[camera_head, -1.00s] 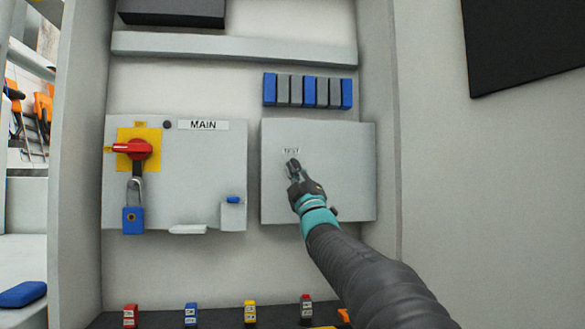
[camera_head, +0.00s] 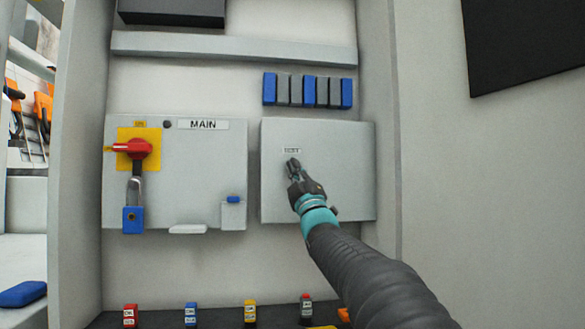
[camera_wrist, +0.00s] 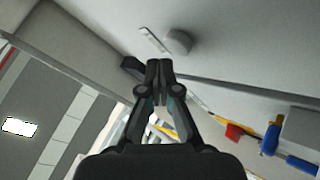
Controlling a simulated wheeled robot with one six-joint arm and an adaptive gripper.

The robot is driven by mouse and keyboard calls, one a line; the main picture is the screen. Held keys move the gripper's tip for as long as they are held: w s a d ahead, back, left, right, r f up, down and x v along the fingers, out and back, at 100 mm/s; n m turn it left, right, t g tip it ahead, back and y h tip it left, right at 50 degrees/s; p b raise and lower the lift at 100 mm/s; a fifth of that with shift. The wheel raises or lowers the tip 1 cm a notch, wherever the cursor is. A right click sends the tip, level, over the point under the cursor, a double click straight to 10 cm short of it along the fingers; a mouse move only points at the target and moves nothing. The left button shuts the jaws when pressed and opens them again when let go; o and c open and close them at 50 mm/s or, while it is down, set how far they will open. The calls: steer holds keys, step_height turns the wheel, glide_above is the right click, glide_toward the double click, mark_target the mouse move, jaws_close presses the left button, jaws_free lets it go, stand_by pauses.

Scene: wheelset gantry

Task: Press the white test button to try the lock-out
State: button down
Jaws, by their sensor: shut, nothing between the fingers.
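The TEST label (camera_head: 291,151) is on the front of the right-hand grey box (camera_head: 345,150). In the wrist view a pale round button (camera_wrist: 180,41) stands out from the panel beside a white label strip (camera_wrist: 152,39). In the head view the button is hidden behind my fingertips. My gripper (camera_head: 293,163) is shut and empty, just below the label. In the wrist view its closed fingertips (camera_wrist: 158,66) appear just short of the button, with panel showing between them.
The MAIN box (camera_head: 190,160) at left carries a red rotary handle (camera_head: 135,149) on a yellow plate. A blue padlock (camera_head: 133,219) hangs below it. Blue and grey modules (camera_head: 308,91) sit above the right box. Several coloured tagged items line the shelf below.

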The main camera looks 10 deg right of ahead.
steer(key=shift+w, duration=0.1)
steer(key=shift+w, duration=0.35)
steer(key=shift+w, duration=0.4)
stand_by(0.7)
stand_by(0.4)
steer(key=shift+s+b, duration=0.8)
steer(key=shift+b, duration=0.1)
steer(key=shift+s, duration=0.1)
